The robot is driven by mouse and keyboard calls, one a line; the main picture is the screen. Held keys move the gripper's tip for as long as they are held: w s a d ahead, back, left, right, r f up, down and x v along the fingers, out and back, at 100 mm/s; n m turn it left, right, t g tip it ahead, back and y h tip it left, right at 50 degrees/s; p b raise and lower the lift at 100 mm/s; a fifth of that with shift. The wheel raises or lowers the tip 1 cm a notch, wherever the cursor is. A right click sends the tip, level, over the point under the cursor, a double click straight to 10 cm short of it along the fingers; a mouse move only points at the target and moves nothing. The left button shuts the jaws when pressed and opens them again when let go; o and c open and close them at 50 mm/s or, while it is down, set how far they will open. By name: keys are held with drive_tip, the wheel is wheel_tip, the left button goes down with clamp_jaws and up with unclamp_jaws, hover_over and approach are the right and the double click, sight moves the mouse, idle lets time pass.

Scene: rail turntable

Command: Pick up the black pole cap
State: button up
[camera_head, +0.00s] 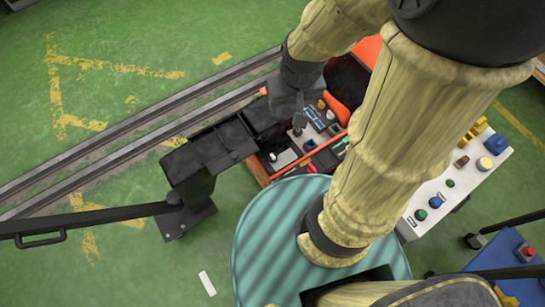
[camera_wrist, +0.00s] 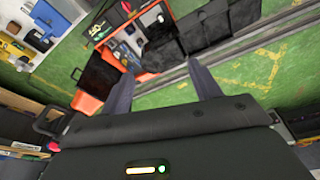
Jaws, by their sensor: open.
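My gripper (camera_wrist: 160,71) is open in the wrist view, with its two grey fingers apart and nothing seen between them. It hangs above the orange-edged crate (camera_wrist: 176,9), which holds small parts. In the head view my dark wrist is over the upper part of that crate (camera_head: 255,168), and my arm covers its right side. Several small dark parts lie among coloured ones in the crate. I cannot tell which of them, if any, is the black pole cap.
A black, box-like structure (camera_head: 226,143) lies beside the crate, near the rails (camera_head: 110,140). A white panel (camera_head: 462,178) with coloured parts stands at the right. A striped teal round surface (camera_head: 262,240) is below. Green floor is open at the left.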

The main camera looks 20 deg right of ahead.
drive_tip(key=w+f+n+b, duration=0.1)
drive_tip(key=w+f+b, duration=0.2)
drive_tip(key=f+b, duration=0.3)
drive_tip(key=w+f+g+b, duration=0.1)
drive_tip(key=w+f+b, duration=0.2)
drive_tip(key=f, duration=0.4)
drive_tip(key=w+f+n+b, duration=0.1)
drive_tip(key=w+f+b, duration=0.2)
drive_tip(key=f+b, duration=0.3)
drive_tip(key=n+g+b, duration=0.2)
drive_tip(key=b, duration=0.7)
hover_over(273, 156)
wheel_tip(273, 156, down, 21)
drive_tip(key=shift+r, duration=0.15)
wheel_tip(273, 156, down, 12)
drive_tip(key=b, duration=0.3)
wheel_tip(273, 156, down, 5)
drive_tip(key=shift+f+b, duration=0.2)
drive_tip(key=shift+b, duration=0.75)
